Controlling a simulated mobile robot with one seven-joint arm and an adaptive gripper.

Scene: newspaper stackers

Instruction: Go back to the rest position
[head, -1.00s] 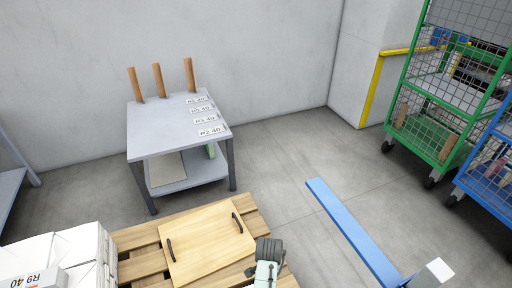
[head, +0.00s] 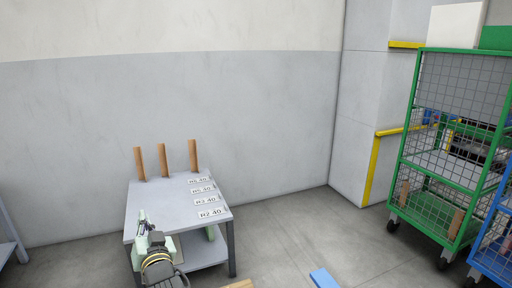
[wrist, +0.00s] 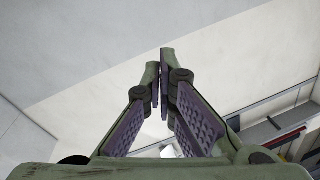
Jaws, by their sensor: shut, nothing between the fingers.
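My gripper (head: 143,222) shows in the lower left of the head view, raised in front of the grey table and covering part of its front left. In the wrist view my gripper (wrist: 161,85) has its two fingers close together at the tips, shut with nothing held. The grey table (head: 150,207) stands against the wall. Three wooden posts (head: 163,160) rise along its back edge, and several white labels (head: 208,213) lie on its right side.
A green mesh cart (head: 450,195) stands at the right, with a blue cart (head: 495,250) in front of it. A blue bar end (head: 323,278) shows at the bottom. A yellow rail (head: 371,170) runs along the wall.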

